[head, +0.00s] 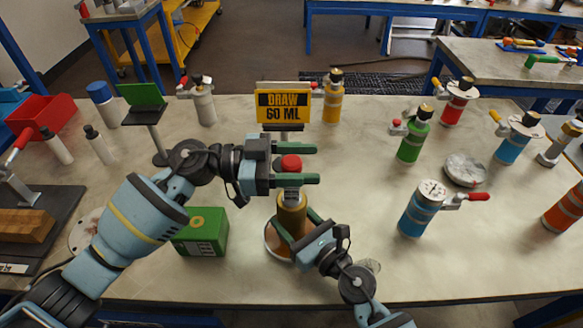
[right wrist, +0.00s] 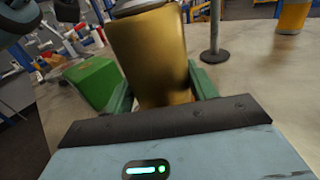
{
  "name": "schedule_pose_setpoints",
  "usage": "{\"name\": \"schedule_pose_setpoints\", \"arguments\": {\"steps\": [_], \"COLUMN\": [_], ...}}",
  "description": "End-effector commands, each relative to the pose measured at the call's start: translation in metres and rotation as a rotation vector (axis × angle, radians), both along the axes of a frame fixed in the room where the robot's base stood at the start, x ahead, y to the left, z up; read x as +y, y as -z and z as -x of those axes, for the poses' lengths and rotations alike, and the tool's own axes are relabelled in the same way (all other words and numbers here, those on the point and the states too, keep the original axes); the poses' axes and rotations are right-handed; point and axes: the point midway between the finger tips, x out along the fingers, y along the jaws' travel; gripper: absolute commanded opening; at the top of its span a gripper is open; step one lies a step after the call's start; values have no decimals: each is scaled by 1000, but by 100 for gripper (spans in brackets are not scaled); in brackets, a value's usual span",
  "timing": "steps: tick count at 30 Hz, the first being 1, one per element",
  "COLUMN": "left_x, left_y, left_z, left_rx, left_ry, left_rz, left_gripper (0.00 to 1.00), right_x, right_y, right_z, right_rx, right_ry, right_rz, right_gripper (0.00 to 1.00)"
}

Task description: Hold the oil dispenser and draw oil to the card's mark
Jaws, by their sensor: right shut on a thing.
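The oil dispenser (head: 291,218) is a brass-gold cylinder with a red top knob (head: 291,163), upright on a round base on the table. My right gripper (head: 297,232) is shut on its body from the front right; the right wrist view shows the gold body (right wrist: 155,60) between green fingers. My left gripper (head: 297,165) is at the red knob, with one green finger on the far side and one on the near side; a gap shows between them, and contact is unclear. The card (head: 283,107) reads "DRAW 60 ML" on a stand behind. The dispenser's spout and any scale are hidden.
A green box (head: 203,232) stands just left of the dispenser. A blue vessel with a gauge (head: 418,208) and a green vessel (head: 413,136) stand to the right. A green panel on a stand (head: 145,100) is at the back left. The table front between them is mostly clear.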

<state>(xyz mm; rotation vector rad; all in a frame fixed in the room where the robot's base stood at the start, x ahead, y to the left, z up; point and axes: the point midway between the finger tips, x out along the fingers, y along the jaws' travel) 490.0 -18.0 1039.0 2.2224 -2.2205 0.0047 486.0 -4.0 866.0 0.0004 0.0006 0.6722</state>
Motion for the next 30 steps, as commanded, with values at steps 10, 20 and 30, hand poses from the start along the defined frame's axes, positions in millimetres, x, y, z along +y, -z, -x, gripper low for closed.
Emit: {"name": "schedule_pose_setpoints", "arguments": {"steps": [10, 20, 30], "left_x": [5, 33, 58], "left_y": [2, 2, 2], "left_z": [0, 0, 0], "left_rx": [2, 2, 3], "left_ry": [-1, 0, 0], "left_rz": [-3, -3, -2], "left_gripper": [55, 55, 55], "right_x": [0, 0, 0], "right_y": [1, 1, 1], "right_z": [0, 0, 0], "right_rx": [2, 2, 1], "right_ry": [0, -1, -1], "right_rz": [1, 1, 2], "right_gripper": [22, 22, 22]}}
